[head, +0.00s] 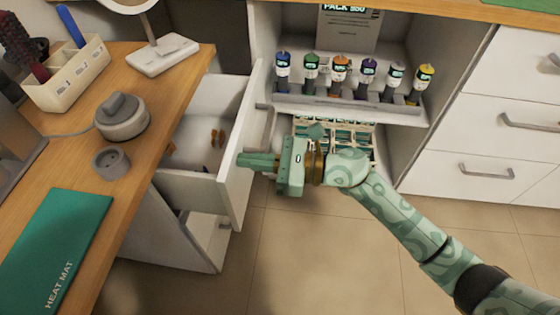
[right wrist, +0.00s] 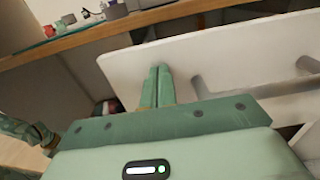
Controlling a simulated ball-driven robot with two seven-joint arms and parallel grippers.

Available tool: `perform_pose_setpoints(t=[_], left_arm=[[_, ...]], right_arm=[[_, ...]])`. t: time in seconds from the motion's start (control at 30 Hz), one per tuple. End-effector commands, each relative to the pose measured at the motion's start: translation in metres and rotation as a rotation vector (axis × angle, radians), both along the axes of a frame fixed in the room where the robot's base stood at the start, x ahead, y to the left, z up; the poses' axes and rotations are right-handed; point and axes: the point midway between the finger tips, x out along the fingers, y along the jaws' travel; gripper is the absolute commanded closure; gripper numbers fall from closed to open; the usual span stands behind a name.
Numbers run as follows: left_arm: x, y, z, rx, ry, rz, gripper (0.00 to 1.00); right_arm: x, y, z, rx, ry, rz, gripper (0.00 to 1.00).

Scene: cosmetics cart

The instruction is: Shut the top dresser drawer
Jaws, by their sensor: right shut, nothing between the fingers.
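The top dresser drawer (head: 236,195) is pulled out from under the wooden top at the left in the head view. Its white front faces right and also fills the middle of the right wrist view (right wrist: 225,52). A few small brown items (head: 217,138) lie inside it. My right gripper (head: 241,160) is shut and empty, its fingers pointing left at the drawer front. In the right wrist view the closed fingers (right wrist: 157,72) overlap the white front beside a grey bar handle (right wrist: 200,86); I cannot tell whether they touch it.
A shelf rack (head: 350,108) of several bottles stands behind my right arm. The tiled floor in front is clear.

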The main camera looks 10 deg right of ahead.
Motion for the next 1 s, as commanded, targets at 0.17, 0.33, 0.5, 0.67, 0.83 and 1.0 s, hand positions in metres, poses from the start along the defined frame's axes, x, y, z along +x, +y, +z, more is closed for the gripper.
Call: perform_pose_setpoints(t=[0.17,0.33,0.5,0.67,0.83,1.0], left_arm=[[0.013,0.003,0.01,0.016,-0.015,-0.014,0.55],[0.026,0.003,0.019,0.027,-0.028,-0.028,0.55],[0.041,0.004,0.031,0.044,-0.043,-0.043,0.55],[0.055,0.006,0.043,0.061,-0.059,-0.057,0.55],[0.065,0.007,0.054,0.075,-0.07,-0.068,0.55],[0.07,0.008,0.06,0.083,-0.077,-0.073,0.55]], right_arm=[[0.01,0.033,-0.001,0.002,0.0,0.002,1.0],[0.019,0.064,-0.001,0.002,-0.001,0.001,1.0],[0.026,0.093,-0.001,0.002,0.0,0.002,1.0],[0.033,0.114,-0.002,0.002,0.002,0.001,1.0],[0.037,0.129,-0.001,0.0,0.001,0.001,1.0],[0.039,0.138,0.0,0.0,-0.001,0.0,1.0]])
